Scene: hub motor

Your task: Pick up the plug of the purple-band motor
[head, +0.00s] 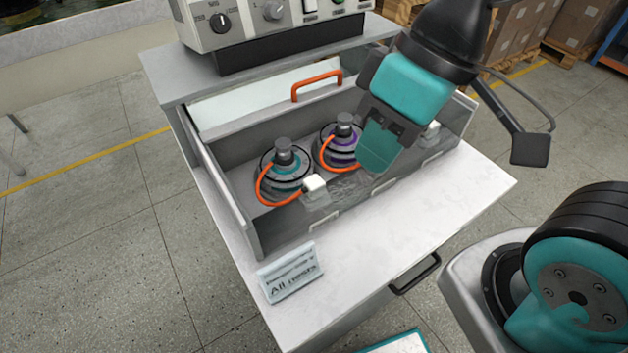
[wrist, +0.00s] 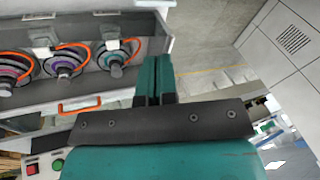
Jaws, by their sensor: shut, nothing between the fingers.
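The purple-band motor (head: 343,150) stands in the grey open-top bin, partly hidden by my gripper in the head view. It is the middle motor (wrist: 62,67) in the wrist view, with an orange cable looping from it. A white plug (wrist: 42,43) lies at the bin wall beside that cable and seems to be its plug. In the head view my gripper hides that spot. My gripper (head: 376,152) has teal fingers, is shut and empty, and points down over the bin. In the wrist view its fingers (wrist: 153,78) are together, right of the motors and apart from them.
The teal-band motor (head: 284,170) stands left of the purple one, its white plug (head: 314,183) at the front wall. A third motor (wrist: 8,75) shows at the wrist view's left edge. An orange handle (head: 317,84), control box (head: 270,25) and sign (head: 290,273) surround the bin.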

